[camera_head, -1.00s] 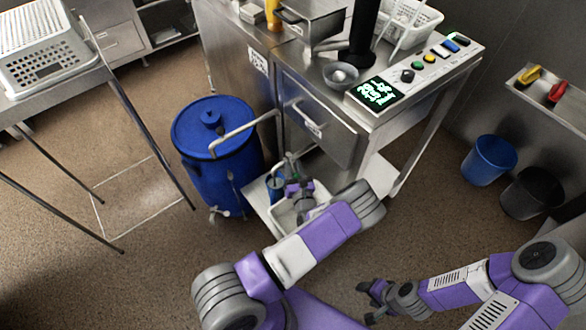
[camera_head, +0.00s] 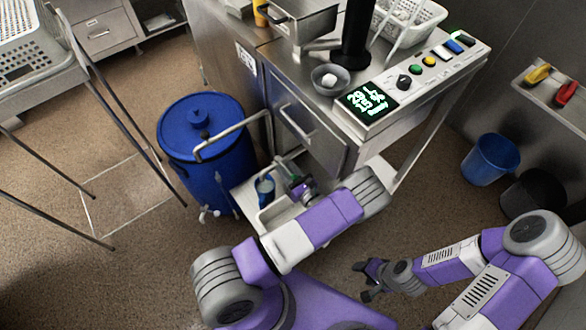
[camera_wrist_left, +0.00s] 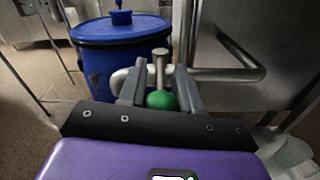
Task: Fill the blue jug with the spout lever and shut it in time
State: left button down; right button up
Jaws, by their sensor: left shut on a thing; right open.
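The small blue jug (camera_head: 265,188) stands upright in the low metal sink or tray under the bench, left of my left gripper. Its inside looks pale, but I cannot tell the fill level. My left gripper (camera_head: 286,171) is shut on the spout lever. In the left wrist view, the lever's green knob (camera_wrist_left: 162,100) and metal stem sit between the fingers (camera_wrist_left: 158,90). The spout outlet is too small to make out. My right gripper (camera_head: 370,280) is open and empty above the floor. The jug is not clearly visible in the wrist view.
A large blue barrel (camera_head: 205,155) stands left of the bench, beside a bent metal pipe (camera_head: 232,137). The bench (camera_head: 310,55) carries a lit display (camera_head: 366,102), buttons and a bowl (camera_head: 330,79). A blue bucket (camera_head: 490,160) and black bucket stand at right. Open floor lies in front.

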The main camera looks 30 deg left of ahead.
pick_arm(q)
jog(key=shift+d, duration=0.15)
jog(key=c, duration=0.8)
grip_release()
jog(key=p+v, duration=0.1)
jog(key=v, duration=0.6)
jog(key=shift+d, duration=0.25)
jog(key=shift+s, duration=0.1)
